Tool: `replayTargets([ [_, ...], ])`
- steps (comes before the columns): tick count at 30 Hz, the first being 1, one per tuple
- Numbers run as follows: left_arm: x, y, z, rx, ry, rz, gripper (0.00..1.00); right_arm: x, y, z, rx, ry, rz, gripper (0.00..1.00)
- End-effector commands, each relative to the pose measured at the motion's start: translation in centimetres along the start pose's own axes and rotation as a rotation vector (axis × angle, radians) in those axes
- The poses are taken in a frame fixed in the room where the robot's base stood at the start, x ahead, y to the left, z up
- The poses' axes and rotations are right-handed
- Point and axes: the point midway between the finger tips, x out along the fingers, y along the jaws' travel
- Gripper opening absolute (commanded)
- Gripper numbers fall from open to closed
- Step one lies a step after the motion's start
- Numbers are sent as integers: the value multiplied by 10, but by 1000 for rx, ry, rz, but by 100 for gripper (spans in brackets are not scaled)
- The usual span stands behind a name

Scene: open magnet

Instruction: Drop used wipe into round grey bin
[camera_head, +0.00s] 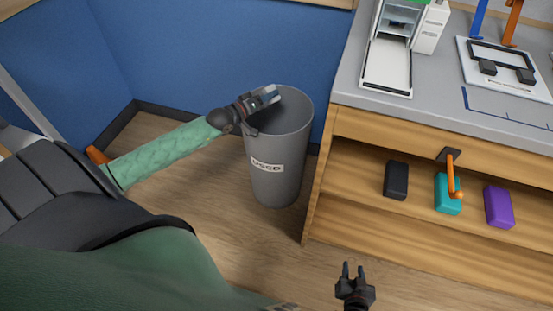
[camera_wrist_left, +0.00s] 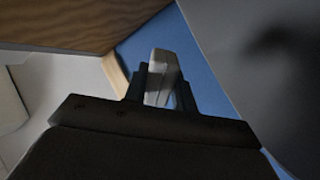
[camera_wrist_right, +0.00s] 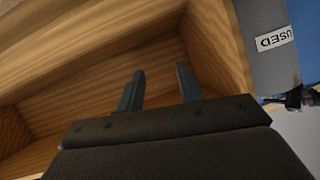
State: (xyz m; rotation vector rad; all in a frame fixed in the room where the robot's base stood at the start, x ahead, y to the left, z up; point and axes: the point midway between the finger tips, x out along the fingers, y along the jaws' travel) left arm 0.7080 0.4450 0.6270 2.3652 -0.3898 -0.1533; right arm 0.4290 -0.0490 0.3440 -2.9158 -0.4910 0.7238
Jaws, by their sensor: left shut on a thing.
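The round grey bin (camera_head: 278,165) stands on the floor left of the wooden bench and carries a label reading USED. My left gripper (camera_head: 266,97) is over the bin's open top, near its left rim. It is shut on a pale grey-white wipe (camera_head: 272,90). In the left wrist view the wipe (camera_wrist_left: 163,75) stands between the two fingers. My right gripper (camera_head: 352,272) is low in front of the bench, apart from everything. In the right wrist view its fingers (camera_wrist_right: 160,88) are spread with nothing between them. The inside bottom of the bin is hidden.
The bench (camera_head: 345,125) has an open shelf with a black block (camera_head: 396,180), a teal block (camera_head: 447,196) and a purple block (camera_head: 499,207). An orange hook-like handle (camera_head: 451,170) hangs before the teal one. A white device (camera_head: 388,65) stands on top. Blue walls (camera_head: 200,50) stand behind the bin.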

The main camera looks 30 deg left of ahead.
Motion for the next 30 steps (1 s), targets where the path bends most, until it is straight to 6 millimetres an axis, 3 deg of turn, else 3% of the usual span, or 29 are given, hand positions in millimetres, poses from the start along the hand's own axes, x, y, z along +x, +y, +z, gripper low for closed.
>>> replayTargets([
  [9, 0, -4, 4, 0, 0, 0, 8, 1, -2, -32, -9, 91, -4, 36],
  [22, 0, -4, 5, 0, 0, 0, 8, 0, -4, -34, -10, 105, -6, 36],
  [23, 0, -4, 5, 0, 0, 0, 28, 0, -4, -33, -10, 104, -6, 36],
  [26, 0, -4, 5, 0, 0, 0, 48, 0, -4, -33, -10, 102, -6, 36],
  [30, 0, -4, 5, 0, 0, 0, 52, 0, -4, -33, -10, 101, -6, 36],
])
